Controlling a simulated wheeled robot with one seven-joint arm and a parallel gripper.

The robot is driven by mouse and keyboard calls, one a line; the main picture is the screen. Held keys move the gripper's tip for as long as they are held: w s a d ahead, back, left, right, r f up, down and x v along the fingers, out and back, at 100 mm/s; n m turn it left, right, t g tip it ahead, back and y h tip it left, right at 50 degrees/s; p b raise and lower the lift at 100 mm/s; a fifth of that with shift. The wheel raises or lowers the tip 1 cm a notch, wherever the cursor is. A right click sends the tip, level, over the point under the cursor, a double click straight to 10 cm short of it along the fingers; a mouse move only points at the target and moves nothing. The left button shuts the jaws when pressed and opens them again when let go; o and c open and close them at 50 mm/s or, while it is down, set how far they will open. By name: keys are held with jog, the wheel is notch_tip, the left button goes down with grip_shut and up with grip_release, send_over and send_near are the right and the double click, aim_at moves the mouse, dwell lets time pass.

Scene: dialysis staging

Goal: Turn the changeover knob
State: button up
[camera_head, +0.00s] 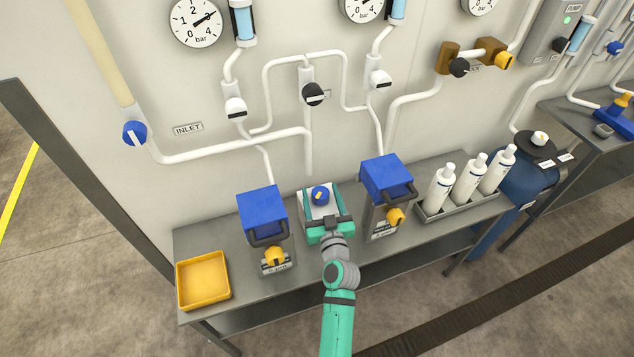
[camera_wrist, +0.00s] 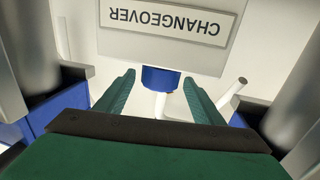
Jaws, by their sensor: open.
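In the wrist view the blue knob (camera_wrist: 160,78) shows beside a plate reading CHANGEOVER (camera_wrist: 172,20), which appears upside down. My gripper (camera_head: 325,200) is open, with its teal fingers pointing at the wall side. In the wrist view my gripper (camera_wrist: 159,90) has one finger to each side of the knob, with visible gaps. I cannot tell how deep the fingertips reach along it. The body of my gripper hides the area in front of the knob.
Filter housings with blue heads stand close at left (camera_head: 262,205) and right (camera_head: 386,177), with yellow knobs. A yellow tray (camera_head: 203,280) is at the bench's left end. White bottles (camera_head: 440,188) stand in a rack at right. Pipes, valves and gauges line the wall.

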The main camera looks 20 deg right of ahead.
jog(key=w, duration=0.3)
jog(key=shift+w+d, duration=0.3)
jog(key=shift+d, duration=0.1)
jog(key=shift+w, duration=0.65)
jog(key=shift+a, duration=0.15)
jog(key=shift+c, duration=0.2)
jog(key=shift+s, duration=0.1)
jog(key=c, duration=1)
